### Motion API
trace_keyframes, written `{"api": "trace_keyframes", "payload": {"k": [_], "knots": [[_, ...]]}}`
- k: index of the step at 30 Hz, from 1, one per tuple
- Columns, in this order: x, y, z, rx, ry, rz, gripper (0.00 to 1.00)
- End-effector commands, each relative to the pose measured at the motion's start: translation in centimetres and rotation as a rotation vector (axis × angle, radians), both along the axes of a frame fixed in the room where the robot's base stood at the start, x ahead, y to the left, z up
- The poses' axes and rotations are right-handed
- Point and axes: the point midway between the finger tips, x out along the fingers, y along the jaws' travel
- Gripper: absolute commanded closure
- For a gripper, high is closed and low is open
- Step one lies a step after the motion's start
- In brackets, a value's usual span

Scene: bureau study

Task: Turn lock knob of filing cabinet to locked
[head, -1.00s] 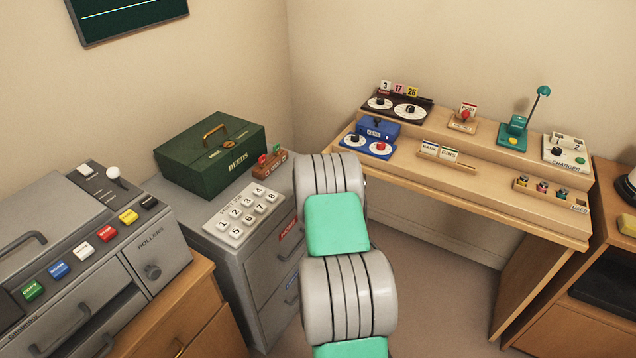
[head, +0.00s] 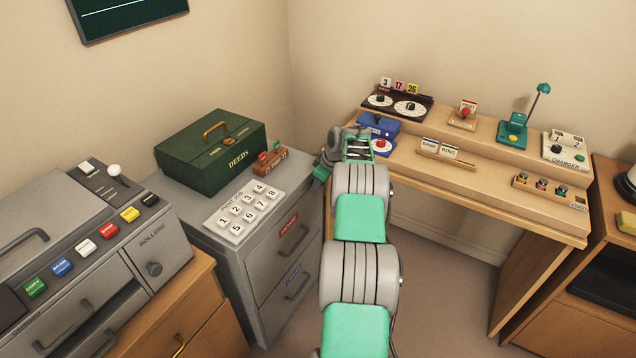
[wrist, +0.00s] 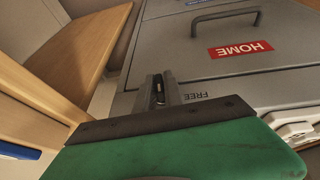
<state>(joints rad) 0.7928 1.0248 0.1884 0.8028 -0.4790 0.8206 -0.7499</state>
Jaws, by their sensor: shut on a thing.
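The grey filing cabinet (head: 265,262) stands left of my arm in the head view, with a red label on its upper drawer. In the wrist view its front (wrist: 225,75) appears upside down, with a red HOME label and the word FREE near the fingers. My gripper (wrist: 160,88) is at the edge of this front, its narrow fingers shut on the small lock knob, which is mostly hidden between them. I cannot tell which way the knob points. In the head view the wrist (head: 328,160) is by the cabinet's far right edge; the knob is hidden.
On the cabinet top are a green DEEDS box (head: 210,153), a numbered key panel (head: 241,211) and a small brown block with red and green parts (head: 268,163). A wooden desk (head: 480,190) with several devices stands close on the right. A grey machine (head: 90,260) is at left.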

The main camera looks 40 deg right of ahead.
Motion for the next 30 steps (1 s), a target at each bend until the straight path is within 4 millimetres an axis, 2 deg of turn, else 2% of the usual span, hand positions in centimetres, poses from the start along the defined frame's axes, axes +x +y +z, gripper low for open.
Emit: {"api": "trace_keyframes", "payload": {"k": [12,28,29,30], "knots": [[0.0,-0.08,-0.07,0.083,0.029,-0.003,1.0],[0.04,0.03,-0.11,0.094,0.032,-0.001,1.0],[0.04,0.05,-0.11,0.094,0.032,-0.001,0.86],[0.05,0.05,-0.12,0.093,0.033,-0.001,0.83]]}}
